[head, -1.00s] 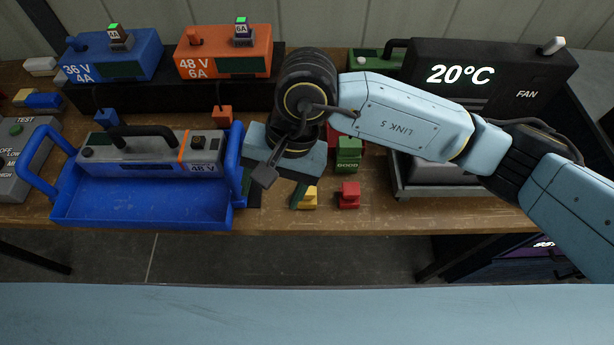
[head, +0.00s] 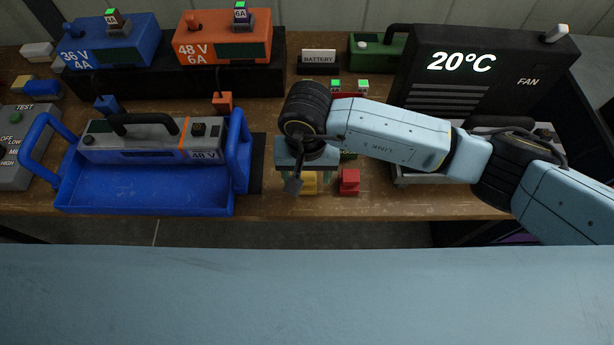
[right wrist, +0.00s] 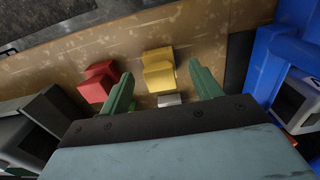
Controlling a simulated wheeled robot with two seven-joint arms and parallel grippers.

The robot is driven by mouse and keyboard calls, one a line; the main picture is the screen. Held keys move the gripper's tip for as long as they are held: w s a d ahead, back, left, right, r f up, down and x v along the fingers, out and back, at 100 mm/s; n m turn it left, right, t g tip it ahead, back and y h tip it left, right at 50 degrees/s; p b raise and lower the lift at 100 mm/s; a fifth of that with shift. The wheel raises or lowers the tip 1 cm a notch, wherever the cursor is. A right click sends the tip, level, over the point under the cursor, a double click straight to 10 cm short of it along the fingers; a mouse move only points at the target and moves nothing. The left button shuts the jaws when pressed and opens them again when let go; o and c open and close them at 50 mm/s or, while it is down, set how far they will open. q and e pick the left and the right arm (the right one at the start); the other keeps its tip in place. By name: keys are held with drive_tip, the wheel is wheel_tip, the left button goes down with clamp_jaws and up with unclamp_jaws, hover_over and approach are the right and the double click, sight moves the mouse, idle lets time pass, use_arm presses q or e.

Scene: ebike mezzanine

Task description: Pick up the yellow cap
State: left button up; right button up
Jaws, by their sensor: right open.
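The yellow cap (head: 309,187) stands on the wooden bench near its front edge, partly hidden by my right gripper. My right gripper (head: 306,184) is over it, pointing down, open and empty. In the right wrist view the yellow cap (right wrist: 158,72) shows between the two green fingers (right wrist: 161,80), with a gap on each side. I cannot tell how far above the bench the fingertips are. My left gripper is not in view.
A red block of similar shape (head: 349,182) stands close to the right of the cap. A blue tray (head: 140,201) holding a 48 V battery (head: 150,139) is to the left. The fan unit (head: 490,75) stands at the right. A small grey piece (right wrist: 170,100) lies near the cap.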

sight(307, 175)
drive_tip(key=f, duration=0.3)
drive_tip(key=shift+w+f, duration=0.1)
drive_tip(key=shift+w, duration=0.15)
drive_tip(key=shift+c, duration=0.2)
drive_tip(key=c, duration=1)
